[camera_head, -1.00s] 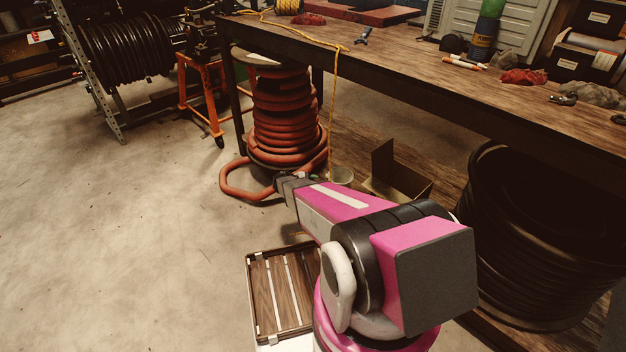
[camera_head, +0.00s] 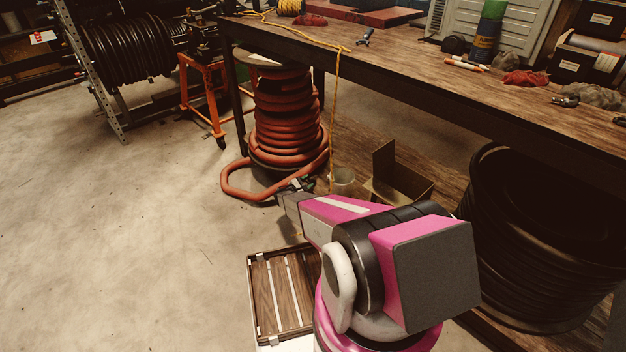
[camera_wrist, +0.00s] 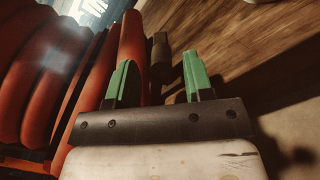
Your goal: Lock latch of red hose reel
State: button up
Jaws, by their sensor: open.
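The red hose reel (camera_head: 285,125) stands upright on the floor under the left end of the workbench. A loose loop of its hose lies on the floor at its foot. My gripper (camera_head: 300,184) is low in front of the reel, by this loop. In the wrist view my gripper (camera_wrist: 160,78) is open with two green fingers apart. Red hose coils (camera_wrist: 45,80) fill the left of that view, close to the left finger. A dark cylindrical piece (camera_wrist: 160,58) shows beyond and between the fingertips; I cannot tell whether it is the latch. No latch is clearly seen.
The wooden workbench (camera_head: 430,70) runs above and to the right. A yellow cord (camera_head: 334,120) hangs beside the reel. The floor (camera_head: 120,230) at left is clear.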

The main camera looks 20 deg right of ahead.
jog(key=shift+x, duration=2.2)
